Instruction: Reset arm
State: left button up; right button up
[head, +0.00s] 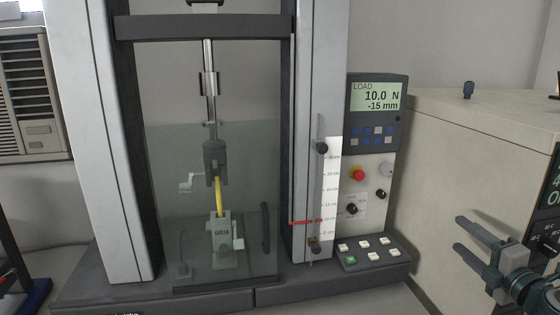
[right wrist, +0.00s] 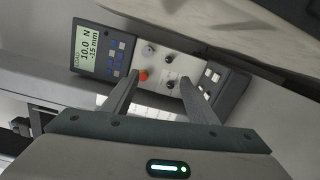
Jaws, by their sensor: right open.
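My right gripper (head: 462,236) is at the lower right in the head view, with its two fingers apart and nothing between them. It is to the right of the testing machine's control panel (head: 361,205), apart from it. In the right wrist view, my right gripper's fingers (right wrist: 160,92) spread toward the panel (right wrist: 165,62), which lies beyond them. The testing machine (head: 321,80) holds a yellow cable sample (head: 219,197) upright between an upper clamp (head: 214,160) and a lower clamp (head: 222,238). My left gripper is not in view.
The display (head: 376,97) reads 10.0 N and -15 mm. A red knob (head: 357,174) and a keypad (head: 366,251) are below it. A clear shield (head: 255,150) stands before the clamps. A beige cabinet (head: 450,150) is behind my right gripper. A wall vent (head: 30,90) is at left.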

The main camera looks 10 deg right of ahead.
jog(key=s+a+f+m+g+h, duration=0.25)
jog(key=s+f+m, duration=0.45)
jog(key=f, duration=0.6)
jog(key=s+a+f+m+g+h, duration=0.25)
jog(key=s+f+m+g, duration=0.2)
jog(key=s+f, duration=0.65)
jog(key=s+a+f+m+g+y, duration=0.2)
jog(key=s+a+f+m+g, duration=0.15)
jog(key=s+a+f, duration=0.65)
jog(key=s+a+f+m+g+y, duration=0.35)
jog(key=s+a, duration=0.35)
jog(key=a, duration=0.6)
jog(key=s+f+x, duration=0.1)
jog(key=s+x, duration=0.1)
jog(key=x, duration=0.9)
jog(key=s+x, duration=0.2)
jog(key=x, duration=1)
jog(key=s+f, duration=0.6)
jog(key=f, duration=0.4)
jog(key=s+f+n, duration=0.1)
jog(key=s+f, duration=0.4)
jog(key=f, duration=0.5)
jog(key=shift+s+d, duration=0.2)
jog(key=shift+s, duration=0.15)
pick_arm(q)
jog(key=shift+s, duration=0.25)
pick_arm(e)
jog(key=shift+f, duration=0.15)
